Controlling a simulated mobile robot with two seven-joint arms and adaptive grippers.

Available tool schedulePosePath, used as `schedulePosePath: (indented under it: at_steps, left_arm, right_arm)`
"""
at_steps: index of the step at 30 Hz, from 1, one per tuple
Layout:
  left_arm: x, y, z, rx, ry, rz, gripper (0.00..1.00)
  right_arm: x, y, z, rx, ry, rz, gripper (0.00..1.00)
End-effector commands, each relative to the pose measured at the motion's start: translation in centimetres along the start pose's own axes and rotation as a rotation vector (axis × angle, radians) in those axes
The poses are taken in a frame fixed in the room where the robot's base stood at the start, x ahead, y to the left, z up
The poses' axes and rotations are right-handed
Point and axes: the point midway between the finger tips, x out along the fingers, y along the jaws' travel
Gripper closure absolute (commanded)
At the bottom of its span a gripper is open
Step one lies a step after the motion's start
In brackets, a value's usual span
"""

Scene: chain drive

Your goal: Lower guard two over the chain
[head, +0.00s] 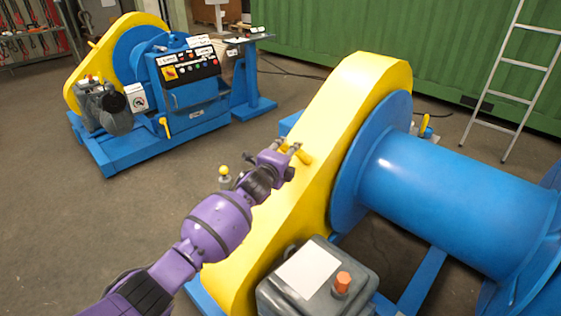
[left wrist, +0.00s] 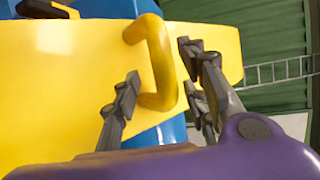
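A large yellow chain guard (head: 325,135) stands upright beside the near blue drum (head: 440,190); I cannot read a number on it. A yellow bar handle (head: 302,154) sticks out from the guard. My left gripper (head: 287,150) is at this handle. In the left wrist view the handle (left wrist: 160,60) lies between the spread fingers of the left gripper (left wrist: 160,75), with gaps on both sides. The fingers look open and not closed on it. The chain is hidden. My right gripper is in no view.
A grey motor housing (head: 318,280) with an orange cap (head: 343,282) sits at the guard's near foot. A yellow-knobbed post (head: 224,172) stands left of the guard. A second winch with a yellow guard (head: 112,40) stands back left. A ladder (head: 515,75) leans at right. Floor between the machines is clear.

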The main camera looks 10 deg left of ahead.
Motion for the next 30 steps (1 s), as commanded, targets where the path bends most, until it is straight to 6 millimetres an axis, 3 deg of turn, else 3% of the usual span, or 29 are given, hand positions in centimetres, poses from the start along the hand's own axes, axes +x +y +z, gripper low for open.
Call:
schedulePosePath:
  at_steps: [6,12,30]
  left_arm:
    - [-4.0,0.1,0.0,0.001,0.001,0.001,0.60]
    - [-6.6,0.1,-0.1,0.000,0.001,0.002,0.60]
    - [-7.4,0.0,-0.2,-0.060,0.003,0.000,0.60]
  right_arm:
    - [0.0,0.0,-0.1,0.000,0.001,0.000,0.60]
    - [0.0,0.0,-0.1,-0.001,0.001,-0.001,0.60]
    - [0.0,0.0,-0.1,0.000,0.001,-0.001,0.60]
